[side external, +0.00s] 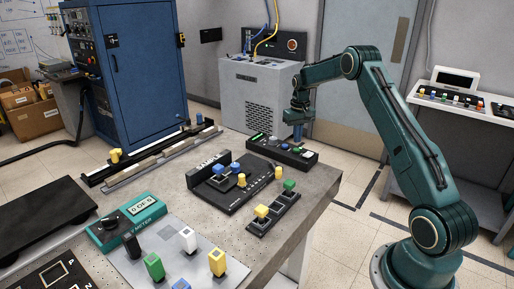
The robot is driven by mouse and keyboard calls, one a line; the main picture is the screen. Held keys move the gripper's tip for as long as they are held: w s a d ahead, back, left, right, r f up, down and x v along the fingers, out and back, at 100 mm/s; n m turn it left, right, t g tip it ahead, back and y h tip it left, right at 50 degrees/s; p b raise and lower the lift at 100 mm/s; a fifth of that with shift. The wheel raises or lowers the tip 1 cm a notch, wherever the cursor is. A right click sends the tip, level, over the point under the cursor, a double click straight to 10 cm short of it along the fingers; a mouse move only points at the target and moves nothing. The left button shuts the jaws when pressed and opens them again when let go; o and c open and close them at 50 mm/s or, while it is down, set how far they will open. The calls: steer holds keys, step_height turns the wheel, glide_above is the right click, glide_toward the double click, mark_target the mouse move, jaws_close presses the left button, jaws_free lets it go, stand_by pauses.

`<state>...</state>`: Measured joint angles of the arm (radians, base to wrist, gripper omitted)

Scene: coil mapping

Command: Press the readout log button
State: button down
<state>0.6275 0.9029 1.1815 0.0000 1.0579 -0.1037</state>
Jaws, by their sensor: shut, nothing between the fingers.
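A black button box (270,149) sits at the far right corner of the grey table. Its top carries a green element (257,138) at the left and several small buttons in a row, too small to read, so I cannot tell which is the readout log button. My gripper (298,139) points down over the right part of the box, shut and empty. Its tip hides part of the box top, and I cannot tell whether it touches a button.
A black board (232,189) with blue and yellow pieces lies in front of the box, beside a small rack (273,214) with yellow and green pegs. A teal meter (127,222) and a plate (165,262) with coloured blocks stand nearer. Rails (150,160) run along the back left edge.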

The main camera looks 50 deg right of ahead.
mark_target(295, 150)
steer(key=shift+r, duration=1.45)
steer(key=s+a+r+n+t, duration=0.15)
steer(key=s+a+r, duration=0.25)
steer(key=a+r, duration=0.65)
steer(key=s+a+r+n+t, duration=0.15)
steer(key=s+a+r, duration=0.35)
steer(key=a+r, duration=0.5)
steer(key=s+a+f+n+t, duration=0.1)
steer(key=s+a, duration=0.6)
steer(key=s, duration=0.3)
steer(key=s+a+f+n+t, duration=0.1)
steer(key=s+a+n, duration=0.1)
steer(key=s+a, duration=0.5)
steer(key=shift+s+a+f+t, duration=0.15)
steer(key=shift+s+f+t, duration=0.15)
steer(key=shift+s, duration=1.8)
